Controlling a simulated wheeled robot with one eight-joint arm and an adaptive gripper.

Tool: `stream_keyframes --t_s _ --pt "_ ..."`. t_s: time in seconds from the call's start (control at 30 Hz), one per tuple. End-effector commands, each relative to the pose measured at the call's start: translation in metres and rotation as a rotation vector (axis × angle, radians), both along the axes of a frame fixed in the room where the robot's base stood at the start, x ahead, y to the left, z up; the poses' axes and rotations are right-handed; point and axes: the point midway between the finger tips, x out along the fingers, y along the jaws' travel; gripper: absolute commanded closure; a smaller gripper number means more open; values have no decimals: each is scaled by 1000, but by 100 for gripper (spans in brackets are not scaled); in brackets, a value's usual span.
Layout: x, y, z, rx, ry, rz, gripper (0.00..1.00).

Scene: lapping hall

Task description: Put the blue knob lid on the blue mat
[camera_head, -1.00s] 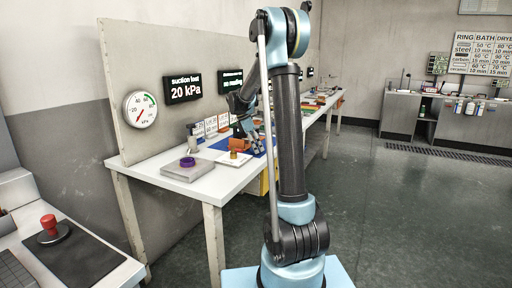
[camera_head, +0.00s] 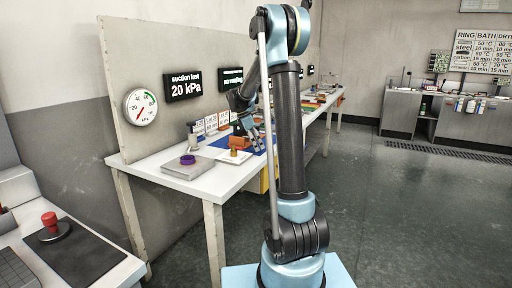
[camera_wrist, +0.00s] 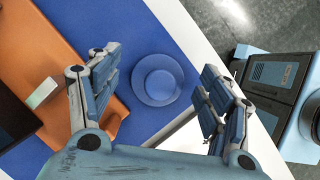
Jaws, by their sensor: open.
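The blue knob lid (camera_wrist: 158,84), a round disc with a raised knob in its middle, shows in the wrist view against the blue mat (camera_wrist: 185,30). It appears to lie flat on the mat, near the mat's edge. My gripper (camera_wrist: 160,66) is open, with one finger on each side of the lid in the picture and a visible gap to both. In the head view my gripper (camera_head: 256,142) is over the far part of the bench, by the blue mat (camera_head: 222,142). The lid cannot be made out there.
An orange block or holder (camera_wrist: 50,62) lies left of the lid, partly behind my left finger. In the head view, a white plate (camera_head: 234,157) with a small yellow-brown piece and a grey slab (camera_head: 187,171) with a purple ring (camera_head: 187,159) stand nearer on the bench.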

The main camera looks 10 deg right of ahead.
Motion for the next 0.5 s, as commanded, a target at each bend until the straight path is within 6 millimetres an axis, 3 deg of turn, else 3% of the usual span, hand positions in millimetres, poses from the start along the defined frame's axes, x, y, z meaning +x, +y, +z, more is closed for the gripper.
stream_keyframes --t_s 0.5 --pt "-2 34 87 0 0 0 28"
